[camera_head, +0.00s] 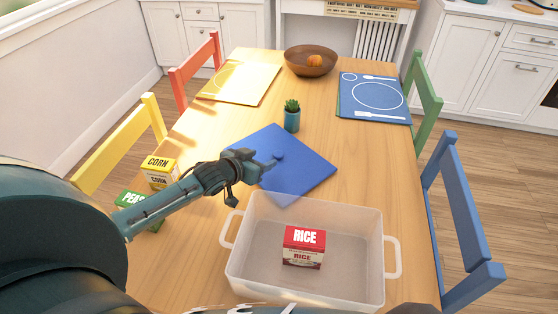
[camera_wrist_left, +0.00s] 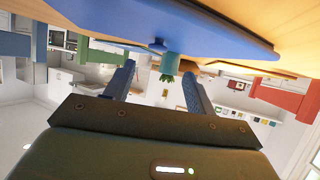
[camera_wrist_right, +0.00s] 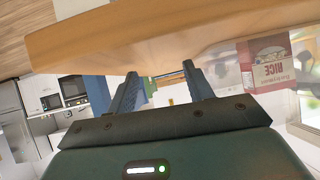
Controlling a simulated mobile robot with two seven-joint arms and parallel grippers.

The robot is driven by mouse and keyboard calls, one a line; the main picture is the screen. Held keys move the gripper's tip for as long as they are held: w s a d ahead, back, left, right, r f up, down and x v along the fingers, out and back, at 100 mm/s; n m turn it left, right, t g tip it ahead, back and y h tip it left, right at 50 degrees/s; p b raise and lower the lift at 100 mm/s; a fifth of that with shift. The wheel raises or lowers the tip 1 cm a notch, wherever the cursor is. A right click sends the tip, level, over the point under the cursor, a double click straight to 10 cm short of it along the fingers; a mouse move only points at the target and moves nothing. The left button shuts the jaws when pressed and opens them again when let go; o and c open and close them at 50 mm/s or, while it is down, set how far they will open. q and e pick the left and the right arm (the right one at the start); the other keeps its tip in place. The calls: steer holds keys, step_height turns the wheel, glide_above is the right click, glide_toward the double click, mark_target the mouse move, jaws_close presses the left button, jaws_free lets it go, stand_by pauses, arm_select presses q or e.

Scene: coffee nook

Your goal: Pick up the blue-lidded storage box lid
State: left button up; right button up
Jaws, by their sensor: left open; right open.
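The blue lid (camera_head: 302,172) lies flat on the table behind the clear storage box, with a small blue knob (camera_wrist_left: 157,44) on top. Its near corner shows at the box's far rim; I cannot tell if they touch. My left gripper (camera_head: 268,164) is open and empty at the lid's left part, close to the knob. In the left wrist view the lid (camera_wrist_left: 220,32) and knob appear beyond the open fingers (camera_wrist_left: 158,72). The storage box (camera_head: 388,235) is open and holds a red rice box (camera_head: 304,246). My right gripper (camera_wrist_right: 160,74) is open and empty near the table's edge.
A potted plant (camera_head: 292,118) stands just behind the lid. Corn (camera_head: 160,172) and peas (camera_head: 132,200) boxes stand left, beside my left arm. A wooden bowl (camera_head: 311,62), yellow placemat (camera_head: 238,82) and blue placemat (camera_head: 374,98) lie farther back. Chairs line both sides.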

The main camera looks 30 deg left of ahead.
mark_target(278, 153)
arm_select(q)
steer(key=x, duration=0.7)
steer(key=shift+d+f+b, duration=0.15)
steer(key=shift+d+b, duration=0.05)
steer(key=shift+b, duration=0.1)
steer(key=shift+c, duration=0.5)
steer(key=c, duration=1)
